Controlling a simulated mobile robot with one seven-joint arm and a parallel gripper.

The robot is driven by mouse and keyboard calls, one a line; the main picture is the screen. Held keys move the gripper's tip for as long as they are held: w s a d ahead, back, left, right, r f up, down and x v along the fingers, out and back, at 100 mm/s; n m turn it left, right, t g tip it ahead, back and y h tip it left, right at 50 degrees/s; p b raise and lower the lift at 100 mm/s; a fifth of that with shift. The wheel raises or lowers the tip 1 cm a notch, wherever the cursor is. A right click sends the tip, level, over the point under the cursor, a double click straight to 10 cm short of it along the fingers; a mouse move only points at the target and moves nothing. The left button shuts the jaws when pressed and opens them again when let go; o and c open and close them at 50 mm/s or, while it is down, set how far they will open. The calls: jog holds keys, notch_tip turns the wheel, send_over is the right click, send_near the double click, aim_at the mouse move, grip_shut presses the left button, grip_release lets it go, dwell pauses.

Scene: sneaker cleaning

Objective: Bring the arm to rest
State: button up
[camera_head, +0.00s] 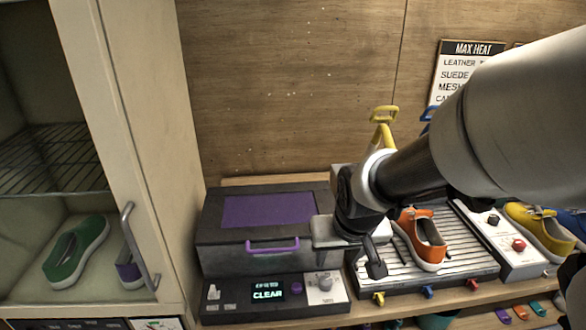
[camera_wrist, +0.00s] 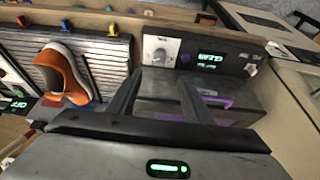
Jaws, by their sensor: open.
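My gripper (camera_head: 362,262) hangs in front of the ribbed tray, between the dark box with the purple lid panel and the orange sneaker. In the wrist view its two fingers (camera_wrist: 160,95) stand apart with nothing between them. The dark box (camera_head: 222,246) is closed, with a purple handle on its front, and it also shows beyond my fingers in the wrist view (camera_wrist: 235,88). The orange sneaker (camera_head: 430,243) sits on the ribbed tray (camera_head: 470,272), just right of my gripper and apart from it. My arm covers part of the back right.
A control panel (camera_head: 225,311) reading CLEAR lies before the box. A cabinet at left holds a green sneaker (camera_head: 75,252) and a wire rack (camera_head: 50,160); its door (camera_head: 120,120) has a grey handle. A yellow sneaker (camera_head: 540,232) stands at right. Coloured tags (camera_head: 520,312) lie at the front right.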

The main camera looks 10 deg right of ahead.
jog(key=s+r+t+p, duration=0.1)
jog(key=s+r+p, duration=0.3)
jog(key=s+r, duration=0.8)
notch_tip(320, 180, up, 4)
jog(key=shift+a+r, duration=0.15)
jog(key=shift+a, duration=0.1)
dwell(0.7)
